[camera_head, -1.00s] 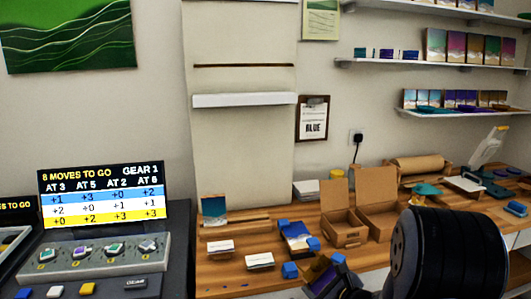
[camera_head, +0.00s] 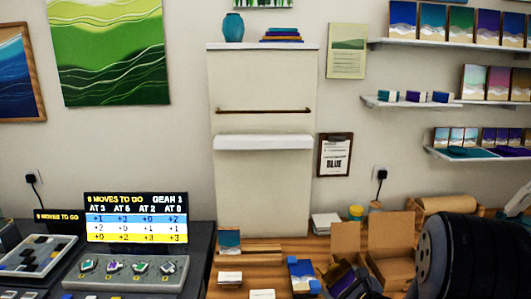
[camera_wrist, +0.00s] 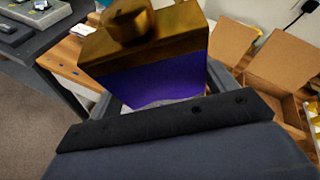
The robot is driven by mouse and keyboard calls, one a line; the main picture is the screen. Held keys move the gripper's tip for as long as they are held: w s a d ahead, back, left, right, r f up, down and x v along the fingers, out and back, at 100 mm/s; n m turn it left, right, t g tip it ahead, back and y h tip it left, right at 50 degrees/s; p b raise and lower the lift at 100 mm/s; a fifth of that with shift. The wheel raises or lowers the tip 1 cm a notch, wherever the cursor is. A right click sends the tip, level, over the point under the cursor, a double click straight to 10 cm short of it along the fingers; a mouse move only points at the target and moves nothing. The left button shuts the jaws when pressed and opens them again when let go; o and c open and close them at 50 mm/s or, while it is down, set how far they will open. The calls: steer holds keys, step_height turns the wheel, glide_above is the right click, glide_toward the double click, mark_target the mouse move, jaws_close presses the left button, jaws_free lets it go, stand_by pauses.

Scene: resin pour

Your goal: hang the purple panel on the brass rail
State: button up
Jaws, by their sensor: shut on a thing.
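My gripper (camera_wrist: 160,118) is shut on the purple panel (camera_wrist: 155,80), which fills the upper middle of the wrist view. The panel shows a deep purple face, a brown-gold upper side and a round brass-coloured piece on top. In the head view the panel (camera_head: 341,279) shows only as a dark purple patch at the bottom, beside my arm. The brass rail (camera_head: 265,110) runs across the pale wall board, well above and left of the panel. Nothing hangs on the rail.
A white ledge (camera_head: 263,142) juts out just below the rail. A clipboard (camera_head: 335,154) hangs right of the board. Open cardboard boxes (camera_head: 390,255) stand on the wooden bench, close to my arm. A console with a screen (camera_head: 136,217) is at left.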

mark_target(347, 267)
step_height(347, 267, up, 6)
steer(key=p, duration=0.5)
steer(key=shift+r, duration=0.25)
steer(key=s+a+r+m+h, duration=0.1)
steer(key=a+r+m, duration=0.2)
steer(key=a+r, duration=0.3)
steer(key=s+a+r+m+h, duration=0.1)
steer(key=a+r, duration=0.5)
steer(key=r, duration=0.7)
steer(key=s+a+r+m+h+b, duration=0.1)
steer(key=a+r+m, duration=0.4)
steer(key=r, duration=0.5)
steer(key=shift+s+a+r+h, duration=0.2)
steer(key=shift+s+a+h, duration=0.4)
steer(key=shift+a, duration=0.45)
